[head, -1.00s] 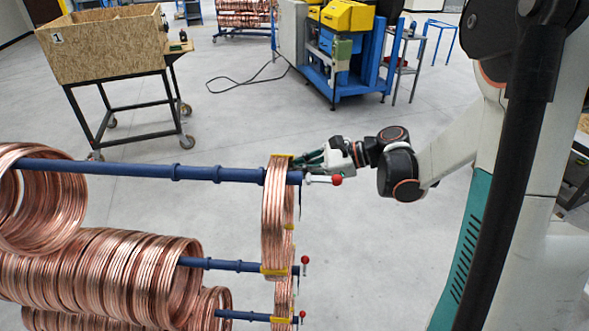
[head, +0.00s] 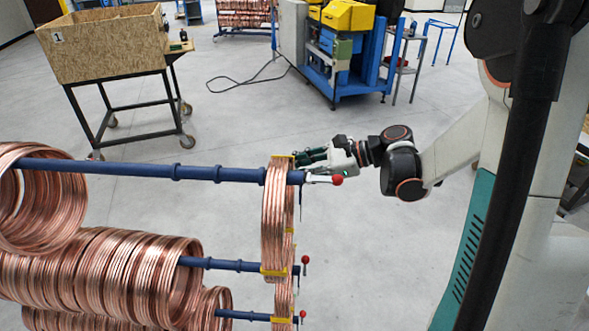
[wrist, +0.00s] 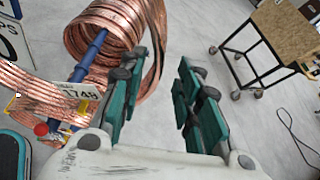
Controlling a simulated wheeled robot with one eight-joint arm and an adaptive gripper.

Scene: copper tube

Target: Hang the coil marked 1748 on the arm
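The coil marked 1748 (head: 274,220) is a narrow copper ring with yellow bands. It hangs around the top blue arm (head: 225,174), close to its right end. Its white 1748 tag (wrist: 80,97) shows at the left of the wrist view. My gripper (head: 302,157) is beside the coil's upper part, just behind the arm's end in the head view. In the wrist view my gripper (wrist: 155,75) has its green fingers apart with nothing between them, and the coil is outside them to the left. Whether a finger touches the coil cannot be told.
A red-knobbed lever (head: 337,181) sits at the arm's end, close below my gripper. Larger copper coils (head: 40,200) hang further left, with two lower blue arms below. A wooden box on a wheeled cart (head: 105,45) stands behind. The floor (head: 250,125) between is clear.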

